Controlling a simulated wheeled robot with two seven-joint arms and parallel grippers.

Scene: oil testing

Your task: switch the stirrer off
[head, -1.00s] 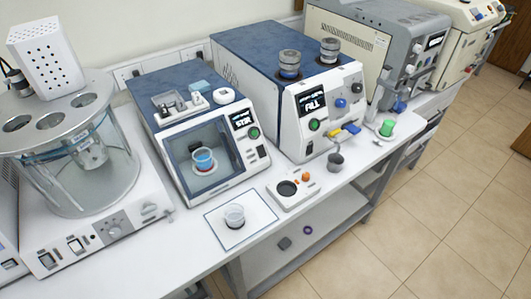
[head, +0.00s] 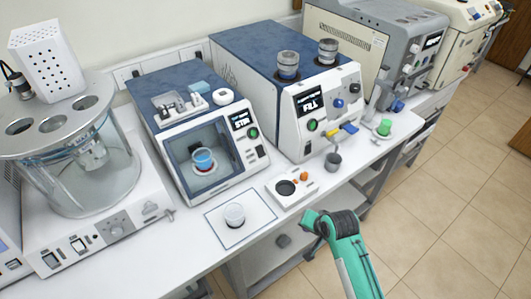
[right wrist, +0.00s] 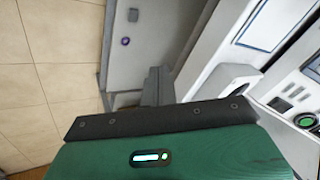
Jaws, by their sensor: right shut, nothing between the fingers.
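The stirrer (head: 190,115) is a white box with a blue top in the head view. Its display (head: 243,119) reads STIR, and a round green button (head: 253,133) sits below it. A cup of blue liquid (head: 203,160) stands in its chamber. Whether the liquid turns cannot be told. My right arm rises at the bottom right, its hand in front of the bench and apart from the stirrer. In the right wrist view my right gripper (right wrist: 158,90) is shut and empty. My left gripper is not in view.
A machine marked FILL (head: 310,102) stands right of the stirrer. A glass-walled device (head: 75,170) stands at left. The floor at right is clear.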

